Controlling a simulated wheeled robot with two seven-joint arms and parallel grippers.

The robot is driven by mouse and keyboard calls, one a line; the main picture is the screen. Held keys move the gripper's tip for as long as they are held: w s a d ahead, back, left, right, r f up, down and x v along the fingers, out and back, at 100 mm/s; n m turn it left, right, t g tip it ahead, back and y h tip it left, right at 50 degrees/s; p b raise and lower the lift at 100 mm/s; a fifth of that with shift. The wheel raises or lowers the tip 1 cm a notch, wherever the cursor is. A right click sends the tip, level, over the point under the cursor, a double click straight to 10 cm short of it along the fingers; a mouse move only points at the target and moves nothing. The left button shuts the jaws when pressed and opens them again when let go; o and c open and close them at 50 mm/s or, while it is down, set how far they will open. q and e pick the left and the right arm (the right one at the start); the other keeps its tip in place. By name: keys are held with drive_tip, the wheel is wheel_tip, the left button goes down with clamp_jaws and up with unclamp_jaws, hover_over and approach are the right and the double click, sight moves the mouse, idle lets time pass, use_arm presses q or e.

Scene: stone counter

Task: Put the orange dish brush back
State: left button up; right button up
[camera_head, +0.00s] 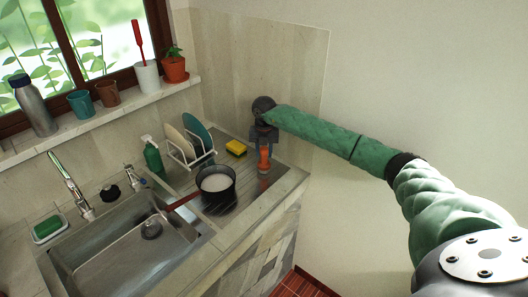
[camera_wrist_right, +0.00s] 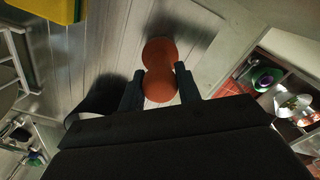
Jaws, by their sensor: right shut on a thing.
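The orange dish brush (camera_head: 264,158) is between the fingers of my right gripper (camera_head: 264,142), upright over the right end of the ribbed drainboard. In the right wrist view, the brush (camera_wrist_right: 159,52) shows two rounded orange parts, one between the fingertips of the gripper (camera_wrist_right: 160,85) and one beyond. The gripper is shut on it. I cannot tell whether its lower end touches the drainboard. My left gripper is not in view.
A yellow sponge (camera_head: 236,147), a dark pot (camera_head: 216,184) and a dish rack (camera_head: 190,153) with plates stand left of the brush. On the sill, a white cup (camera_head: 147,77) holds a red-handled tool beside a potted plant (camera_head: 174,68). The sink (camera_head: 120,250) lies further left.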

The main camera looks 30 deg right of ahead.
drive_tip(key=shift+f, duration=0.1)
drive_tip(key=o, duration=1)
drive_tip(key=shift+c, duration=0.2)
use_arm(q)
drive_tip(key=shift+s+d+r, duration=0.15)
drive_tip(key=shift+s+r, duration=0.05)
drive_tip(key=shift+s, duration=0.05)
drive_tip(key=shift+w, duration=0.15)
use_arm(e)
drive_tip(key=shift+r+p, duration=0.3)
drive_tip(key=shift+r, duration=0.2)
use_arm(q)
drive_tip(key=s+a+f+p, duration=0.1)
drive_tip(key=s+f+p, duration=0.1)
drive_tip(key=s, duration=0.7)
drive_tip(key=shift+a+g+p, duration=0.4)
drive_tip(key=shift+p, duration=0.35)
use_arm(e)
wheel_tip(320, 180, up, 11)
drive_tip(key=shift+r, duration=0.15)
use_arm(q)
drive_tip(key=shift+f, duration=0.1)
